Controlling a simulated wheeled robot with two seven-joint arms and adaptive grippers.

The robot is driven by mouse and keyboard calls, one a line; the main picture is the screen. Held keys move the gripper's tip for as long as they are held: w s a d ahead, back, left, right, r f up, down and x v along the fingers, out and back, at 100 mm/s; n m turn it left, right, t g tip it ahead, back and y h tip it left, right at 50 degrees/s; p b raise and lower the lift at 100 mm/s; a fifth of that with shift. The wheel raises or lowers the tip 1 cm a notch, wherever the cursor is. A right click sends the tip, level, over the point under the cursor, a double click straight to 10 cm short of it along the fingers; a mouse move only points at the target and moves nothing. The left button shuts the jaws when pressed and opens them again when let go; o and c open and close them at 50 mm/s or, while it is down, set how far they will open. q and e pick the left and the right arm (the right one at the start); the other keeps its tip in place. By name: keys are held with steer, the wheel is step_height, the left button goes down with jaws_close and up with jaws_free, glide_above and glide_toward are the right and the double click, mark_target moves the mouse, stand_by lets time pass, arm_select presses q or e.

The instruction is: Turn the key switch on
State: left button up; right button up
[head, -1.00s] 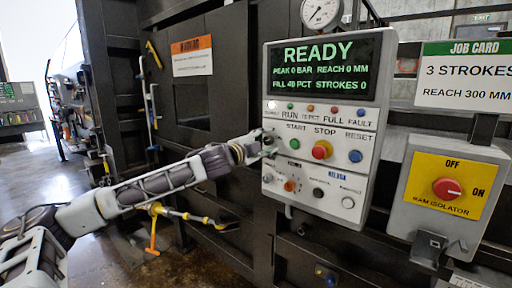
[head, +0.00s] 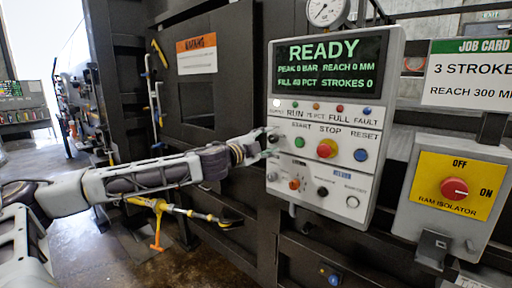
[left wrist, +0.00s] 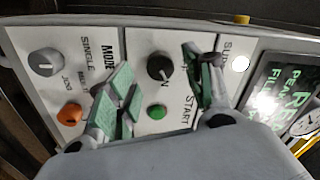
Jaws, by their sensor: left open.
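The black round switch (left wrist: 160,69) sits on the white control panel (left wrist: 140,45), left of the green START button (head: 299,142) in the head view. I take it for the key switch; part of its label is hidden. In the left wrist view my left gripper (left wrist: 161,88) is open, with its green-padded fingers on either side of the switch. Whether the pads touch it I cannot tell. In the head view the left gripper (head: 263,147) is at the panel's left edge and covers much of the switch. The display (head: 328,63) reads READY. My right gripper is not in view.
The red STOP button (head: 327,148) and blue RESET button (head: 361,155) sit right of START. Below are the grey mode knob (left wrist: 45,63) and an orange button (left wrist: 70,114). The ram isolator (head: 454,188) stands further right.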

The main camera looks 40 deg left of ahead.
arm_select(q)
steer(key=shift+s+d, duration=0.1)
steer(key=shift+s, duration=0.45)
steer(key=shift+s+a, duration=0.15)
steer(key=shift+s, duration=0.8)
steer(key=shift+s+a, duration=0.1)
steer(key=shift+s, duration=0.85)
steer(key=shift+f, duration=0.1)
steer(key=shift+m, duration=0.4)
